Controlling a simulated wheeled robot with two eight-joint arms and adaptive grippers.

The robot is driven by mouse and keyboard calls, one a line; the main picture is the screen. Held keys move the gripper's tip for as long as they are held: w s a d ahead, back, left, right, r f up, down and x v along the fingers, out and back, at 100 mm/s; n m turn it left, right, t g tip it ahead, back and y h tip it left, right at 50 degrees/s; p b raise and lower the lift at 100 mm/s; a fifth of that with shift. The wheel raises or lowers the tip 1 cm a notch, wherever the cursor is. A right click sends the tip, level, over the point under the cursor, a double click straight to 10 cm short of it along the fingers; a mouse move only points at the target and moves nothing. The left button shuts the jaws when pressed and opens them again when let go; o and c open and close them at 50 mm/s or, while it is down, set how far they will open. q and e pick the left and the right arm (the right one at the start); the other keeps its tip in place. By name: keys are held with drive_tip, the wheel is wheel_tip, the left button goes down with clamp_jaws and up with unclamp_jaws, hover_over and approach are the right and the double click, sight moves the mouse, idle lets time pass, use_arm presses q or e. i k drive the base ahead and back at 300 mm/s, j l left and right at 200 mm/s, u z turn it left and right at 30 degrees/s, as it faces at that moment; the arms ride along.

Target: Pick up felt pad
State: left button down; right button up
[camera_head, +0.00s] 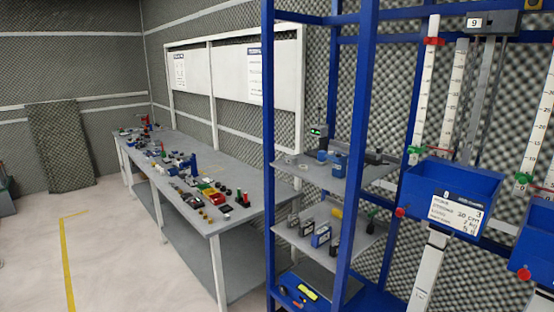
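I cannot make out a felt pad for certain in the head view. A long grey workbench (233,223) along the back wall carries many small items, too small to tell apart. Among them are a red item (221,209) near the bench's front end and a blue upright device (190,166) behind it. Neither of my grippers shows in this view.
A blue-framed rack (358,130) stands at the right, with grey shelves holding small devices. Blue bins (450,184) hang beside measuring scales at far right. A foam panel (62,146) leans at the back left. The floor (120,270) at left is clear, with a yellow line (66,262).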

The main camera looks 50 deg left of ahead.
sight(321, 160)
drive_tip(key=u, duration=1.4)
drive_tip(key=z, duration=1.1)
drive_tip(key=i+j+z, duration=0.1)
drive_tip(key=j, duration=0.25)
drive_tip(key=i+j+z, duration=0.1)
drive_tip(key=j, duration=0.2)
drive_tip(key=i+j+z, duration=0.1)
drive_tip(key=j, duration=0.25)
